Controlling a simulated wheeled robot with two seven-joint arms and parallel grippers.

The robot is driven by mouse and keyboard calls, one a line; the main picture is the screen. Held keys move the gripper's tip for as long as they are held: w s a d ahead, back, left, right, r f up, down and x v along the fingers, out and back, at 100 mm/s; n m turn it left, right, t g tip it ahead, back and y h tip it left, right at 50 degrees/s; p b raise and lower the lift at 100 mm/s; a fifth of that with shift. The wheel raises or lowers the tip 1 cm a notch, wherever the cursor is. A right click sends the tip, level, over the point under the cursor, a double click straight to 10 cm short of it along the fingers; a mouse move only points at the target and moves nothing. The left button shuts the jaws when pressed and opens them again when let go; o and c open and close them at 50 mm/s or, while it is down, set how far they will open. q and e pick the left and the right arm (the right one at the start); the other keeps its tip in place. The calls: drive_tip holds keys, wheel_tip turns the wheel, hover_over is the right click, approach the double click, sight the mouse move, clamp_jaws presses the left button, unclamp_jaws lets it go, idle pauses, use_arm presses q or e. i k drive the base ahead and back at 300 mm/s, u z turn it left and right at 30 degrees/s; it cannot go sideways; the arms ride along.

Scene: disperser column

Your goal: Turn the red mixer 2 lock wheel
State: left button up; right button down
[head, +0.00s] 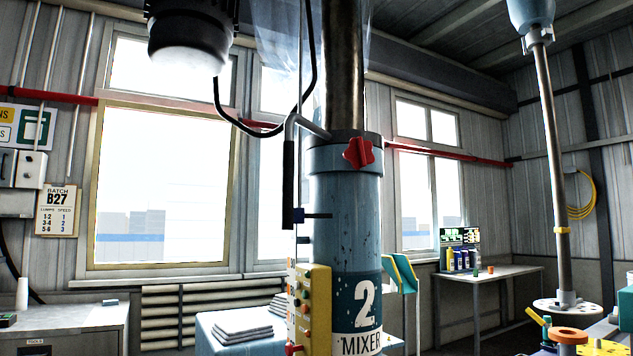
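The red lock wheel (358,153) is a small lobed knob on the front of the collar (322,157) near the top of the blue-grey mixer 2 column (340,225). The column carries a white "2" and the word "MIXER" low down. A bare metal shaft (344,70) rises out of the collar. Nothing touches the wheel. Neither of my grippers is in the head view.
A yellow control panel (313,310) with buttons is fixed to the column's left side. A black-gripped lever (288,185) hangs left of the collar. A dark motor (188,45) hangs at upper left. A stirrer shaft (553,150) stands at right. Space before the wheel looks clear.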

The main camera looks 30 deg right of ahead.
sight(359, 153)
drive_tip(key=i, duration=1.3)
drive_tip(key=z, duration=1.25)
drive_tip(key=i, duration=0.75)
drive_tip(key=z, duration=1.25)
